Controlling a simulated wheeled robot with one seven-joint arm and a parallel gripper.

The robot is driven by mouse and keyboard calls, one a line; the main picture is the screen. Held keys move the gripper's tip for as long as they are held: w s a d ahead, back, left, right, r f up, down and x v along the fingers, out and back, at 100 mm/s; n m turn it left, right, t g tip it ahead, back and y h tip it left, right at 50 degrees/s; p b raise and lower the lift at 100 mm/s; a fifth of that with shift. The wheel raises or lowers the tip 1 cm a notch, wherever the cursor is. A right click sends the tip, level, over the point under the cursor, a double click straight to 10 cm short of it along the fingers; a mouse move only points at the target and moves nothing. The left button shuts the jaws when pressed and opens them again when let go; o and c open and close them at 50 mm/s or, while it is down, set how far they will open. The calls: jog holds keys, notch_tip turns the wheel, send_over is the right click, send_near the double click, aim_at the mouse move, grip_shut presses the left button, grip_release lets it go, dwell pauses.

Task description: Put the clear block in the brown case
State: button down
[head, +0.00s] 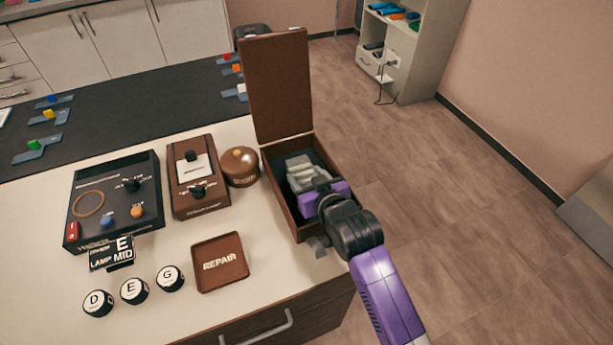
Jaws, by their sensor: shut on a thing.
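The brown case (278,196) stands open at the right end of the counter, its tall lid (277,85) raised upright at the back. Its inside is dark. My gripper (303,170) reaches into the case from the front right, with its grey fingers over the dark interior. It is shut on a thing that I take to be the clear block. The block is hard to tell apart from the pale grey fingers and is mostly hidden by them. I cannot tell whether it touches the case floor.
Left of the case are a round brown pot (240,167), a brown device with a switch (199,178) and a black panel box (114,200). A REPAIR tray (220,262) and lettered knobs (134,291) lie in front. Open floor is at the right.

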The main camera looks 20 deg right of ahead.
jog(key=c, duration=0.5)
grip_release()
jog(key=shift+r, duration=0.15)
jog(key=v, duration=1.2)
